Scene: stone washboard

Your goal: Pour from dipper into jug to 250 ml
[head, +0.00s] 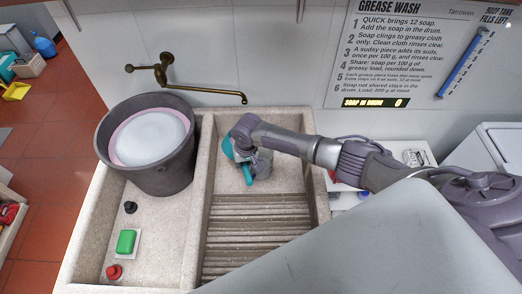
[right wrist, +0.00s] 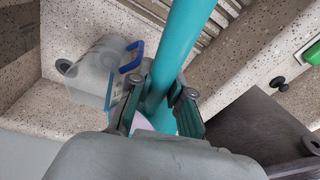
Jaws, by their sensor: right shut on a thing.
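My right gripper (head: 250,165) is shut on the teal dipper (head: 227,146), over the back of the washboard basin. In the right wrist view the fingers (right wrist: 157,101) close on both sides of the dipper's thick teal handle (right wrist: 184,45). The dipper's bowl is mostly hidden, so its contents cannot be told. A clear jug (right wrist: 95,72) with a blue handle is beside the gripper in the right wrist view; I cannot read its level. I cannot make out the jug in the head view. My left gripper is not in view.
A grey bucket (head: 174,178) with pale contents stands on the left ledge, below a brass tap (head: 205,90). Green soap (head: 126,242), a black knob (head: 130,207) and a red knob (head: 114,271) lie in front of it. The ribbed washboard (head: 255,235) is bare.

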